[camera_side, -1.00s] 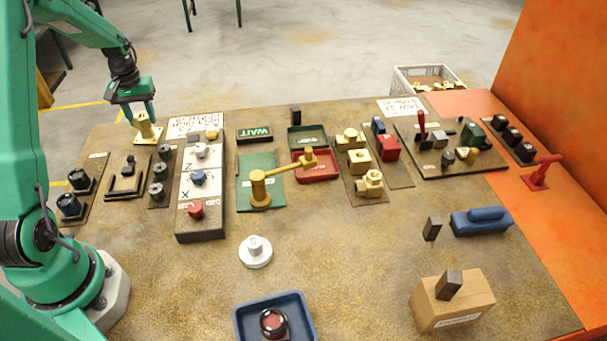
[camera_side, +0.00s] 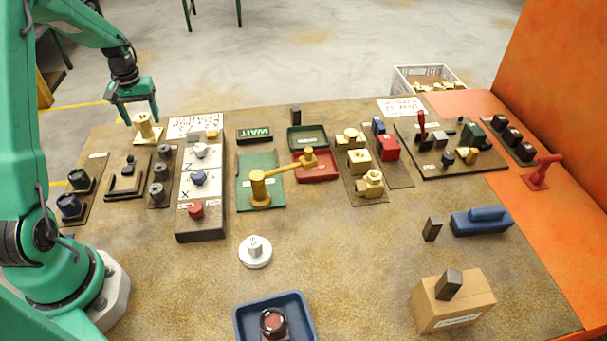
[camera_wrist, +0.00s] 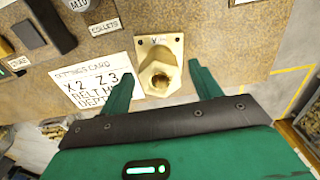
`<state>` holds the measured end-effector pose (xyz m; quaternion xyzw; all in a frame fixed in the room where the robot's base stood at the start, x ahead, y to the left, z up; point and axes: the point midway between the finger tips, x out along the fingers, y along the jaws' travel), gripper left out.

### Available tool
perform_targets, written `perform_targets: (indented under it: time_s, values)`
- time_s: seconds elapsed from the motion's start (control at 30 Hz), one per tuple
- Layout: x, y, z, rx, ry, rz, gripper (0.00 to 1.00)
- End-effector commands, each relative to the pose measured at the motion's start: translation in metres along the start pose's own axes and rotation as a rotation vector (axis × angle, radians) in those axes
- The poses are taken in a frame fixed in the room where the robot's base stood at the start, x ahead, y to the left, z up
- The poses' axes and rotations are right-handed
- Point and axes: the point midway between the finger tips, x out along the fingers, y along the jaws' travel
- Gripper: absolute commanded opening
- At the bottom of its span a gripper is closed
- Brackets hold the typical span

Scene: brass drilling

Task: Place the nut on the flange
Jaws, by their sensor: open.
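The pale brass flange (camera_side: 155,136) stands at the table's far left corner in the side view. In the wrist view its squarish plate (camera_wrist: 146,47) has dark holes at the corners. A brass hex piece with a round opening, which looks like the nut (camera_wrist: 159,80), sits over the flange's middle; it tops the flange in the side view (camera_side: 143,119). I cannot tell exactly where nut and flange boss meet. My gripper (camera_wrist: 160,66) is open, its green fingers apart on either side of the nut. In the side view my gripper (camera_side: 134,110) is just above it.
A white settings card (camera_side: 196,126) lies right of the flange. A fixture with an L-shaped dark bracket (camera_side: 127,181) and a strip of grey knobs (camera_side: 158,172) stand in front. The table's back edge is close behind the flange, with open floor beyond.

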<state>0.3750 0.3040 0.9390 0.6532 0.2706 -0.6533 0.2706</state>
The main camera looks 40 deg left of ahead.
Motion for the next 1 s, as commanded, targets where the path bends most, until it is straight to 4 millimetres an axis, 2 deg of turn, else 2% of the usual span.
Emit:
perform_targets:
  time_s: [0.27, 0.7, 1.0]
  values:
    - [-0.028, 0.0, -0.001, 0.0, 0.004, 0.0, 0.63]
    - [-0.097, 0.0, -0.001, 0.0, 0.004, 0.0, 0.63]
    - [-0.118, 0.0, 0.0, 0.0, 0.001, 0.0, 0.63]
